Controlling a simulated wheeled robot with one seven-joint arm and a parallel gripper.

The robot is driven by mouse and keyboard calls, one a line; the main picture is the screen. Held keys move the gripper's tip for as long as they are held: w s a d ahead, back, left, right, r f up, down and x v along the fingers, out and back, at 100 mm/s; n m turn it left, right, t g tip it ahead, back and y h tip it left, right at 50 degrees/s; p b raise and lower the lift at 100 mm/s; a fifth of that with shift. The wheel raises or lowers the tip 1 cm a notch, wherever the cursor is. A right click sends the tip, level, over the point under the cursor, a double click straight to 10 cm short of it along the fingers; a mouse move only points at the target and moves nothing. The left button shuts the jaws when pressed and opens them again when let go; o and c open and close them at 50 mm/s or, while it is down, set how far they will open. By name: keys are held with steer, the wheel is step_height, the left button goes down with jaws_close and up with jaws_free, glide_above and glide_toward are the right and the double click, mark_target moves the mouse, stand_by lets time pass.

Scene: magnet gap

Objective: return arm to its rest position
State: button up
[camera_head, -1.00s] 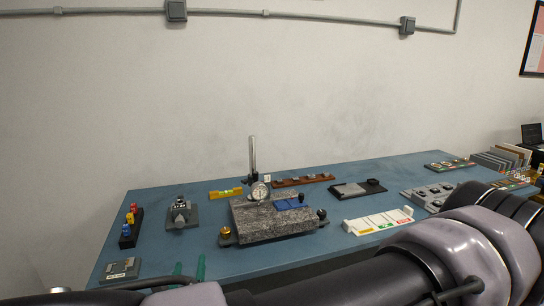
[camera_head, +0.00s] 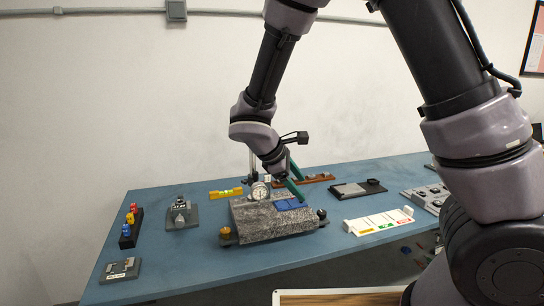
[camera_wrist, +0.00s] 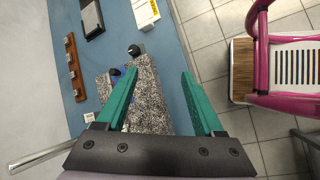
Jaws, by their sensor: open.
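My arm reaches up from the lower right of the head view and bends down over the blue bench. My gripper (camera_head: 301,189) has green fingers and hangs over the right part of the grey granite block (camera_head: 262,224), near a blue piece (camera_head: 292,204) on it. In the wrist view the fingers (camera_wrist: 158,74) are spread wide with nothing between them, and the granite block (camera_wrist: 150,98) shows beneath. I cannot tell the exact height of the fingertips above the block.
A dial gauge (camera_head: 259,191) on an upright post stands close beside my gripper. A white tray with coloured labels (camera_head: 378,225), a dark plate (camera_head: 358,188) and a yellow level (camera_head: 226,193) lie around. A pink-framed chair (camera_wrist: 259,60) is off the bench edge.

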steer(key=s+d+r+m+t+y, duration=0.1)
steer(key=s+d+r+m+y, duration=0.3)
steer(key=d+r+m, duration=0.5)
steer(key=s+d+r+m+t+y, duration=0.2)
steer(key=s+d+r+m+y, duration=0.2)
steer(key=s+d+r+m, duration=0.4)
step_height(320, 180, up, 7)
steer(key=d+m, duration=0.1)
steer(key=m, duration=0.2)
